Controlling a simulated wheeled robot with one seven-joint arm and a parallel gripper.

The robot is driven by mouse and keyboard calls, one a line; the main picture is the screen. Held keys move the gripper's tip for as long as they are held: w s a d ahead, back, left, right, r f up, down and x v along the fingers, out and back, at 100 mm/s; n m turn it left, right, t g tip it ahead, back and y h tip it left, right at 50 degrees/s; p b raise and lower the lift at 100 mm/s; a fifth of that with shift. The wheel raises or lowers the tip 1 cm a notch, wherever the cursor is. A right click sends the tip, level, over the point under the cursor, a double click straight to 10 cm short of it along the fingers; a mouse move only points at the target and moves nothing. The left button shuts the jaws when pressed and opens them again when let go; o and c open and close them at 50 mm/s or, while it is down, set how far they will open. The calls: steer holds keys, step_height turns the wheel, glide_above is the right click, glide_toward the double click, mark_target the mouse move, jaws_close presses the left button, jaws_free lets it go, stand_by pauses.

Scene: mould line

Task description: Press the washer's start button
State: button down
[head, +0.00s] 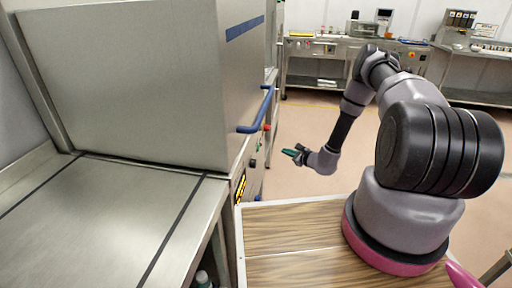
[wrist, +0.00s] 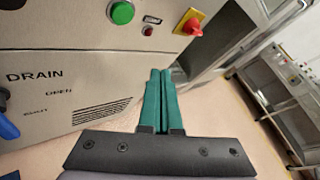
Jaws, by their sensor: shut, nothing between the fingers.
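The washer (head: 120,80) is a large steel box at the left of the head view, with a blue handle (head: 262,112) on its front side. In the wrist view its front panel shows a round green button (wrist: 122,12), likely the start button, at the top. My gripper (head: 290,152) has teal fingers, shut and empty, in front of the washer's front side. In the wrist view the closed fingertips (wrist: 160,71) are below and right of the green button in the picture. They look apart from the panel, but the exact gap cannot be told.
A red knob on a yellow plate (wrist: 190,22) and a small red indicator (wrist: 148,31) sit right of the green button. A blue lever (wrist: 6,115) is beside the "DRAIN" label. Steel benches (head: 330,48) with equipment stand at the back. The floor (head: 310,115) beside the washer is clear.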

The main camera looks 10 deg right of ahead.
mark_target(258, 148)
steer(key=shift+w+a, duration=0.1)
steer(key=shift+a, duration=0.05)
steer(key=w+a, duration=0.2)
steer(key=a, duration=0.6)
steer(key=shift+w, duration=0.3)
steer(key=shift+a, duration=0.15)
stand_by(1.8)
steer(key=shift+w+a+r, duration=0.1)
steer(key=shift+a, duration=0.25)
steer(key=shift+w+a, duration=0.15)
steer(key=shift+a, duration=0.25)
stand_by(0.5)
stand_by(0.4)
steer(key=shift+s+d, duration=0.25)
steer(key=shift+d, duration=0.55)
